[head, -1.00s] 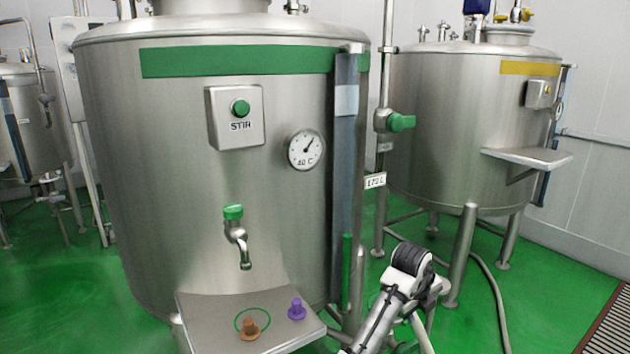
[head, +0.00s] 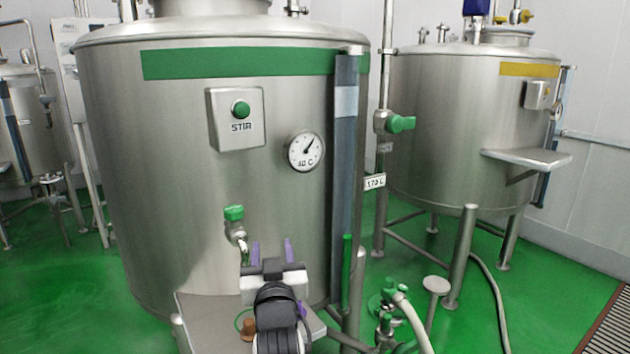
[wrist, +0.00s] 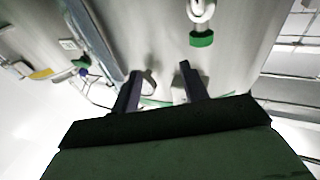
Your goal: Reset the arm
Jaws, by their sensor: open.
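My gripper (head: 271,252) is in front of the big green-banded tank, above its small shelf, with its two purple fingers pointing up and apart. It is open and nothing shows between the fingers. In the wrist view my gripper (wrist: 158,85) also shows its two dark fingers spread with a gap. On the shelf (head: 200,315) a brown knob-shaped piece (head: 247,328) shows beside my arm. A purple piece (head: 303,309) is mostly hidden behind my arm.
The tap (head: 235,228) with a green handle is just left of my gripper, and in the wrist view its green handle (wrist: 202,39) shows too. The tank (head: 150,180) has a STIR button (head: 240,109) and a dial (head: 305,150). A hose and valve (head: 390,300) stand right.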

